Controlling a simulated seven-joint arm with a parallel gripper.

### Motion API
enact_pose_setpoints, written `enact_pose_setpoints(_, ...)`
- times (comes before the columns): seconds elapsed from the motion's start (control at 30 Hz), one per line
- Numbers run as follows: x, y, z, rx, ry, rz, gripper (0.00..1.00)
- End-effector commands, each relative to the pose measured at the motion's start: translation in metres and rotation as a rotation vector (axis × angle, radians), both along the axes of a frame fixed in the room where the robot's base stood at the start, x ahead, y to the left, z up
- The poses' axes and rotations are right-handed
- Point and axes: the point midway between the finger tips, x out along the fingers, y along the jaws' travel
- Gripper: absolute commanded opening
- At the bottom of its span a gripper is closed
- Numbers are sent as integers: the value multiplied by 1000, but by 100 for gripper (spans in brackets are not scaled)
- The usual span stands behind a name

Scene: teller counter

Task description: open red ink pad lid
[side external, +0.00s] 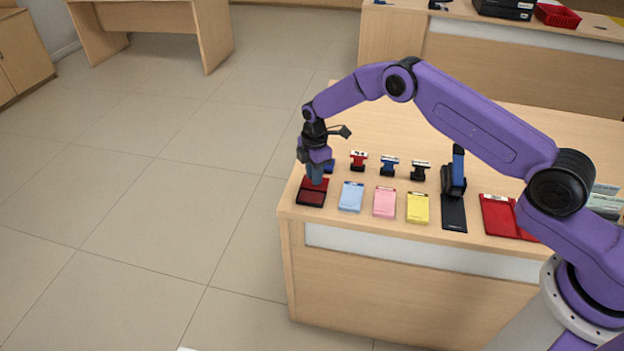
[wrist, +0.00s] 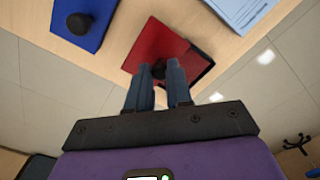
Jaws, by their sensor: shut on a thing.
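The red ink pad (side external: 311,199) lies near the left end of the counter, its dark red inner pad and black rim partly showing. My gripper (side external: 316,182) points down over it. In the wrist view, my gripper (wrist: 167,69) is shut on the black knob of the red lid (wrist: 151,45). The lid covers only part of the base, and the dark pad (wrist: 197,66) shows beside it. I cannot tell how far the lid is raised or tilted. The fingers and arm hide part of the lid in the side view.
A blue ink pad (wrist: 66,30) with a black knob sits close by. Light blue (side external: 351,196), pink (side external: 384,202) and yellow (side external: 417,208) note pads lie to the right. Stamps (side external: 389,166) stand behind them. The counter's left edge is close to the ink pad.

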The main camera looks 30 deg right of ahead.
Motion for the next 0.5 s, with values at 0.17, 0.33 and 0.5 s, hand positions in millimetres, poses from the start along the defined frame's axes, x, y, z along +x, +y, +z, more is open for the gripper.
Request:
enact_pose_setpoints(0.17, 2, -2, 0, 1, -1, 0, 0)
enact_pose_setpoints(0.33, 2, -2, 0, 1, -1, 0, 0)
enact_pose_setpoints(0.5, 2, -2, 0, 0, -1, 0, 46)
